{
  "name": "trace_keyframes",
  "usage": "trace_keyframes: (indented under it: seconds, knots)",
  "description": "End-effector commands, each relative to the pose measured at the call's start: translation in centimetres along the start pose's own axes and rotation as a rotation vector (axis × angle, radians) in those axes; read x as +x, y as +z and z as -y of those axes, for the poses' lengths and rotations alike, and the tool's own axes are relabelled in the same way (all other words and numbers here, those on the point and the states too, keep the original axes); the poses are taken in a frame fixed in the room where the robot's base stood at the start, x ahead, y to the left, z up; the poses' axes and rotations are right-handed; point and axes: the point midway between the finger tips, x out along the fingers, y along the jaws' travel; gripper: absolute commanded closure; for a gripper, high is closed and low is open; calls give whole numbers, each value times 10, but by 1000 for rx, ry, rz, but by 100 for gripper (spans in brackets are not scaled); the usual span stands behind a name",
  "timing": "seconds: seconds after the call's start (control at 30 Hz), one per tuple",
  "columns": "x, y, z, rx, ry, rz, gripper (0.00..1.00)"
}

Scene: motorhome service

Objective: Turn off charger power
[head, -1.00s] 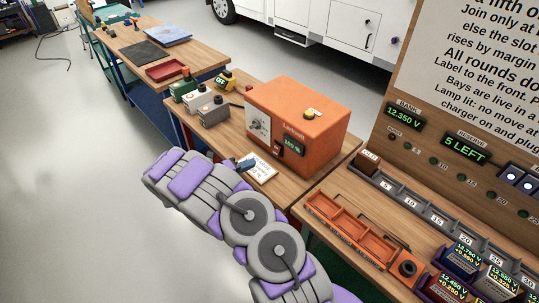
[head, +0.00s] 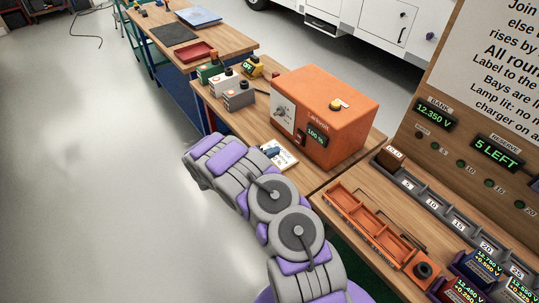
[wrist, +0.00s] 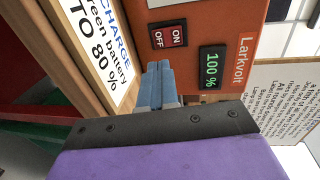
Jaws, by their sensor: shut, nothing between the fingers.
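The charger (head: 338,97) is an orange box labelled Larkvolt on the wooden bench, and its green display (head: 316,134) reads 100 %. In the wrist view its front panel (wrist: 225,20) carries a red rocker switch (wrist: 169,35) marked ON and OFF beside the display (wrist: 211,67). I cannot tell which side of the rocker is pressed in. My gripper (wrist: 158,72) is shut and empty, its blue-grey fingertips just below the rocker in the wrist view. Contact with the panel is not clear. In the head view my gripper (head: 271,152) is small beside the charger's front.
A printed card (wrist: 95,45) reading "TO 80 %" lies in front of the charger. Small battery-like boxes (head: 238,96) stand left of it. An orange tray (head: 365,225) and a numbered grey rack (head: 430,200) are on the right bench. The floor at left is clear.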

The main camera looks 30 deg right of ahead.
Motion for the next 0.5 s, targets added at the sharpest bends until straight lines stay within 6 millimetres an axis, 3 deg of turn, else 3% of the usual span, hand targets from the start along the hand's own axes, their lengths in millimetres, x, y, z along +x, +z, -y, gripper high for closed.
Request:
trace_keyframes:
  seconds: [0.3, 0.5]
  knots:
    - [63, -1, -3, 1, 2, -3, 100]
    - [88, -1, -2, 0, 2, -1, 100]
